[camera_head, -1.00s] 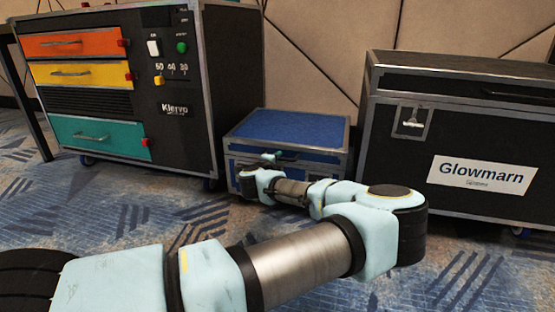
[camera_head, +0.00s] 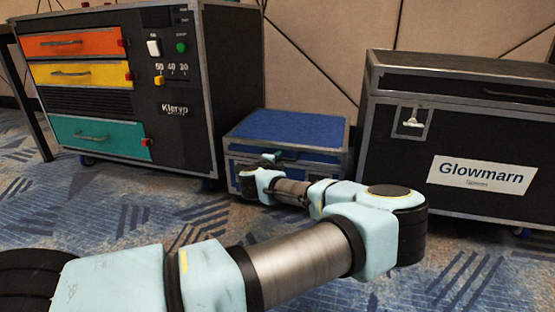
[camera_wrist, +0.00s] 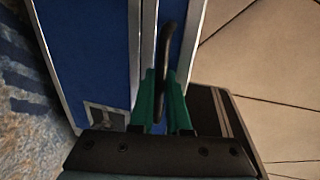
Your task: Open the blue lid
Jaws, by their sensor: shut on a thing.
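The blue lid (camera_head: 290,128) tops a low blue case (camera_head: 332,172) with silver edges, between two larger black cases. The lid looks shut, or nearly so. My gripper (camera_head: 272,157) is at the front of the case, just under the lid's front edge. In the wrist view, the green fingers of my gripper (camera_wrist: 164,80) are closed around a dark curved handle (camera_wrist: 167,45). This handle is beside the silver seam between the blue panels. My arm hides part of the case front in the head view.
A black cabinet (camera_head: 185,130) with orange, yellow and teal drawers stands close on the left. A black Glowmarn case (camera_head: 400,160) stands close on the right. A panelled wall (camera_head: 310,60) is behind. Patterned carpet (camera_head: 110,210) is open in front.

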